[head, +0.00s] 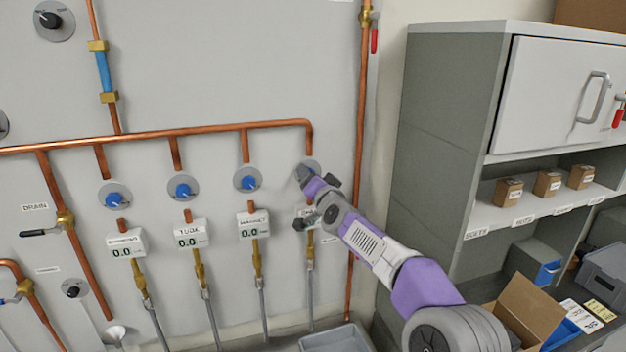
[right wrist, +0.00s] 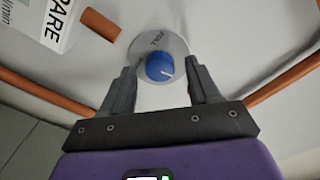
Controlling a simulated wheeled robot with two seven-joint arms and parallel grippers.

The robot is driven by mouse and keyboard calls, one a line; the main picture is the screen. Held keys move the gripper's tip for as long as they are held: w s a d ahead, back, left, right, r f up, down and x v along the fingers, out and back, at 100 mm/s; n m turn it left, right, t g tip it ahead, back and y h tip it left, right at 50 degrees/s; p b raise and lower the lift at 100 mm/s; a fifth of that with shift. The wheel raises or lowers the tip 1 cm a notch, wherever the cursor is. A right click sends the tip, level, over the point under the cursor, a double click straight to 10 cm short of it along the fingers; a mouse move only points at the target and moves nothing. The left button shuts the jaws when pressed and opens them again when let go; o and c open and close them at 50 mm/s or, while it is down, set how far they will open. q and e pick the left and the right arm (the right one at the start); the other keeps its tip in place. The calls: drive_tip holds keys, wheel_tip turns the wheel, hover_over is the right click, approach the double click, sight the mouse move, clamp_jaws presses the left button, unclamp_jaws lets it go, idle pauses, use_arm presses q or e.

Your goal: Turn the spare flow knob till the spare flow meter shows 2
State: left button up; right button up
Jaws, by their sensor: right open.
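The spare flow knob (right wrist: 160,68) is blue with a white pointer line, on a round silver disc, in the right wrist view. My right gripper (right wrist: 162,67) is open, with one finger on either side of the knob. Gaps show between the fingers and the knob. In the head view my right gripper (head: 304,176) is at the rightmost branch of the pipe and hides the knob; only the disc's rim shows. The spare flow meter (right wrist: 38,22), a white box marked "SPARE" and "l/min", is cut off there. In the head view my arm covers it, and its reading is hidden.
Three similar blue knobs sit left on the panel, including the nearest one (head: 247,179), above meters reading 0.0, such as the nearest (head: 253,225). A vertical copper pipe (head: 362,120) runs right of my gripper. A grey cabinet (head: 440,130) stands further right.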

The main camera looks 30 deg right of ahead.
drive_tip(key=b+v, duration=0.1)
drive_tip(key=v, duration=0.6)
drive_tip(key=shift+s, duration=0.1)
idle(0.4)
